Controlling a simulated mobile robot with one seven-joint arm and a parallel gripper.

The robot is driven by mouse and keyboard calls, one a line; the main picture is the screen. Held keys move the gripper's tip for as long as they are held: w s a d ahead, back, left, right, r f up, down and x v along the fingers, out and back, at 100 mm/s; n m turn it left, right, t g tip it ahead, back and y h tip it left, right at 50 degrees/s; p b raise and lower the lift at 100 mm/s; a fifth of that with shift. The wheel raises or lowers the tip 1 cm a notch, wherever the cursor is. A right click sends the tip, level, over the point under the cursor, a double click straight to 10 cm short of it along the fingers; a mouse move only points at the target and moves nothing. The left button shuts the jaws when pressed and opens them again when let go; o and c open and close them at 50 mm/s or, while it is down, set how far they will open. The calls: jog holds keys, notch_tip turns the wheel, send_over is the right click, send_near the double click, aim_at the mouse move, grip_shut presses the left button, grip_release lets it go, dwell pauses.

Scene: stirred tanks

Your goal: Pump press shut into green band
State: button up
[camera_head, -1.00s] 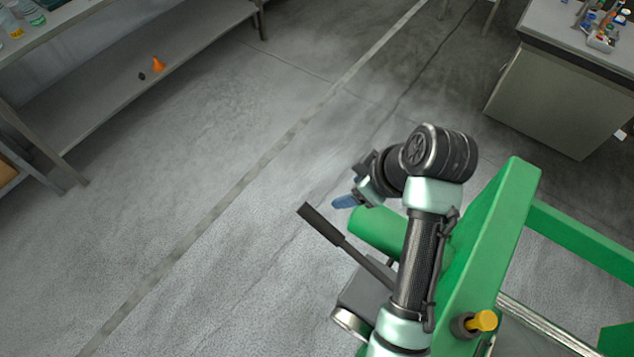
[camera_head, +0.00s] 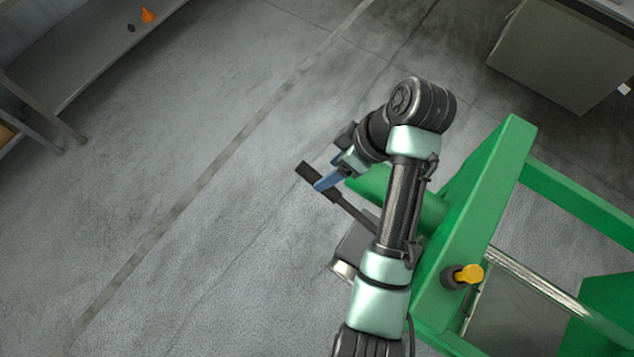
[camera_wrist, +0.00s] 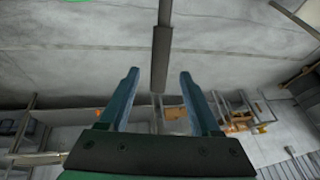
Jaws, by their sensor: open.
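The green press frame (camera_head: 480,215) stands at the right in the head view, with a yellow knob (camera_head: 469,275) on its side. A pump lever with a black grip (camera_head: 310,178) slopes up to the left from the grey pump body (camera_head: 354,248). My gripper (camera_head: 326,183) has blue fingers and is open at the lever's grip. In the wrist view the grip (camera_wrist: 160,58) reaches down between the open fingers of my gripper (camera_wrist: 159,73), with a gap on each side. A round metal-rimmed part (camera_head: 342,271) sits at the pump body; its face is hidden. No green band is readable.
A grey shelf (camera_head: 85,45) with an orange cone (camera_head: 147,15) stands at upper left. A grey cabinet (camera_head: 560,60) stands at upper right. The floor left of the press is clear. A green cylinder (camera_head: 425,208) lies partly behind my arm.

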jog(key=b+x, duration=0.2)
jog(key=x, duration=0.2)
jog(key=shift+a+f, duration=0.1)
jog(key=shift+f, duration=0.25)
jog(key=shift+a+f+p, duration=0.15)
jog(key=shift+f+p, duration=0.05)
jog(key=shift+p, duration=0.25)
jog(key=shift+w+a+f, duration=0.1)
jog(key=shift+a+f, duration=0.2)
jog(key=shift+f, duration=0.35)
grip_shut()
